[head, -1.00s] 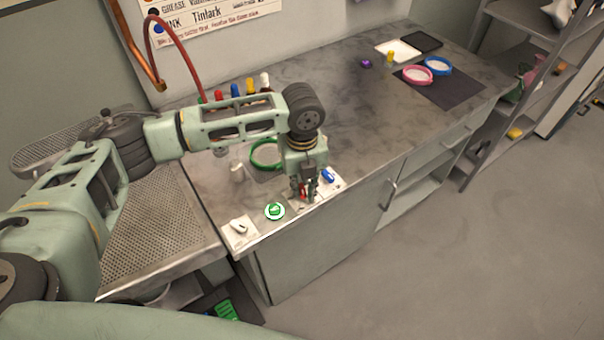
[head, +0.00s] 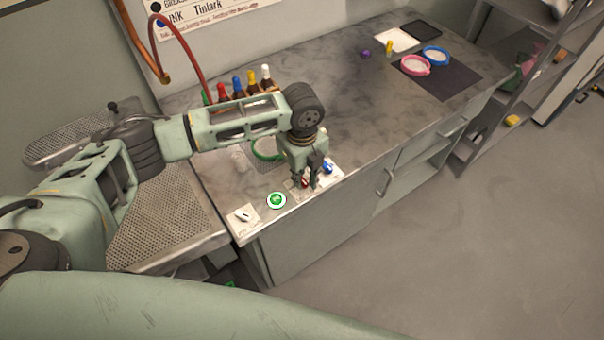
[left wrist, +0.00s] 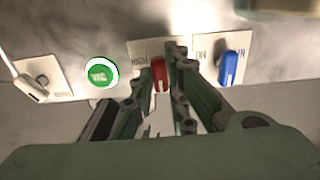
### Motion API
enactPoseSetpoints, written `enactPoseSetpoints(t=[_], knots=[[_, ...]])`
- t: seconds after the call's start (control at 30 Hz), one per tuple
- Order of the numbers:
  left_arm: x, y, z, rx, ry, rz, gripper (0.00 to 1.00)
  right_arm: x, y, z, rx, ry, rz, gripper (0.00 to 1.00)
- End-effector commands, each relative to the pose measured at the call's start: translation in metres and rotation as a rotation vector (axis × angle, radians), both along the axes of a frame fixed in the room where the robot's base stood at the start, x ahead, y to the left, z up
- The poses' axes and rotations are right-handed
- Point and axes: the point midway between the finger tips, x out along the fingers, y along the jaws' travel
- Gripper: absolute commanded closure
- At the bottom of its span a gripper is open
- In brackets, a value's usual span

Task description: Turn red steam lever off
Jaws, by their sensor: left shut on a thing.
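The red steam lever (left wrist: 158,76) stands on a pale plate at the counter's front edge. In the left wrist view its tip shows between my left fingers, by a plate marked "HIGH". My left gripper (left wrist: 162,85) points at it from the front and is shut on it. In the head view, my left gripper (head: 307,184) hides most of the red lever (head: 305,183). A blue lever (left wrist: 231,66) is just to its right, with the word "ON" on its plate. My right gripper does not show.
A green "VAC" button (left wrist: 101,74) is left of the red lever, with a white switch (left wrist: 32,88) further left. Several bottles (head: 237,87) stand behind my arm. A green ring (head: 262,151) lies nearby. Pink (head: 415,66) and blue rings (head: 436,56) lie at the far right.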

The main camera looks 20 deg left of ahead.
Motion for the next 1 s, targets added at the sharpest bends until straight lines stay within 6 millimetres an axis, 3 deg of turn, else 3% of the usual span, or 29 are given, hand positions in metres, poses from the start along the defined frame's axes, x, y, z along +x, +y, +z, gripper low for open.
enactPoseSetpoints(t=[0.13,0.17,0.37,0.73,0.87,1.0], knots=[[0.001,0.001,0.001,0.002,-0.003,0.004,1.00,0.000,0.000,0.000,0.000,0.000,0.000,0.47],[0.001,0.001,0.001,0.002,-0.003,0.004,0.84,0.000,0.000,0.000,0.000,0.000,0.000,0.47],[0.001,0.001,0.001,0.001,-0.002,0.002,0.67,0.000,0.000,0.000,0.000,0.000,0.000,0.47],[0.001,0.000,0.005,0.000,-0.002,0.001,0.67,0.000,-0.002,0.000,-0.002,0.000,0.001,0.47],[0.001,0.000,0.022,-0.002,-0.004,0.000,0.67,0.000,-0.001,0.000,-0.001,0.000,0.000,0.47],[0.002,0.000,0.052,-0.001,-0.005,0.001,0.67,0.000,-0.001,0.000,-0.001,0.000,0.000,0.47]])
